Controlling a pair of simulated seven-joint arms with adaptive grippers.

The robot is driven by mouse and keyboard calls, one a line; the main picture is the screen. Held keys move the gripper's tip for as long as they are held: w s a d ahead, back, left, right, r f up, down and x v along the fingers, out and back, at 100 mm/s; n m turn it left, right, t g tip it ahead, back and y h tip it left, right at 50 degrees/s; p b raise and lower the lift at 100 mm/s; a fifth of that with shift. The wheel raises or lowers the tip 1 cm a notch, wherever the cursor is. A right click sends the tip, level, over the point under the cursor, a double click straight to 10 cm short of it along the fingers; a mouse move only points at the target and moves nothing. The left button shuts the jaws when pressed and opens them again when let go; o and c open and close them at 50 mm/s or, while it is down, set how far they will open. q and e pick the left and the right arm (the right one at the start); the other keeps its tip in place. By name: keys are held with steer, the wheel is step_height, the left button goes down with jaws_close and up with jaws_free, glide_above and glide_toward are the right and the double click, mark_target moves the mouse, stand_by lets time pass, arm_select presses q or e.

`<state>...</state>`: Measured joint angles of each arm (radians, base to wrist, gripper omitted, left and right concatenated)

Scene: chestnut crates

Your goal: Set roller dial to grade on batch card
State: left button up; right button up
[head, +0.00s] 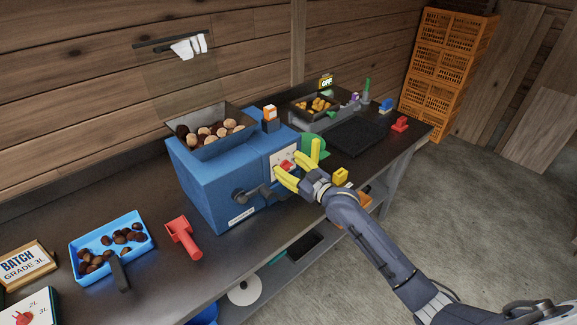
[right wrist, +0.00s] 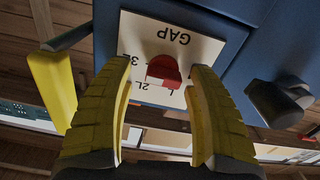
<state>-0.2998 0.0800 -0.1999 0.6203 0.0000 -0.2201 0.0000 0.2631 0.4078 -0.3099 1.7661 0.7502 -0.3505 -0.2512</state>
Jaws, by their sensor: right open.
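The batch card (head: 27,266) at the left of the bench reads "BATCH GRADE 3L". The red roller dial (head: 286,166) sits on a pale panel on the blue machine (head: 205,185). In the right wrist view the dial (right wrist: 163,70) is on the plate (right wrist: 205,48) marked "GAP", upside down, with 3L and 2L marks beside it. My right gripper (head: 281,168) is open, its yellow fingers (right wrist: 160,75) on either side of the dial. Contact is not clear, and I cannot tell which mark the dial points to. My left gripper is out of view.
A hopper of chestnuts (head: 184,118) tops the machine. A dark crank (head: 250,194) and a yellow handle (head: 315,152) are close to my right gripper. A blue tray (head: 78,244), red scoop-like tool (head: 182,238) and another card (head: 30,306) lie left. Orange crates (head: 446,75) stand behind right.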

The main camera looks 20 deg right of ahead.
steer(key=shift+s+f, duration=0.1)
steer(key=shift+s, duration=0.2)
steer(key=v, duration=1.1)
steer(key=shift+s+d, duration=0.2)
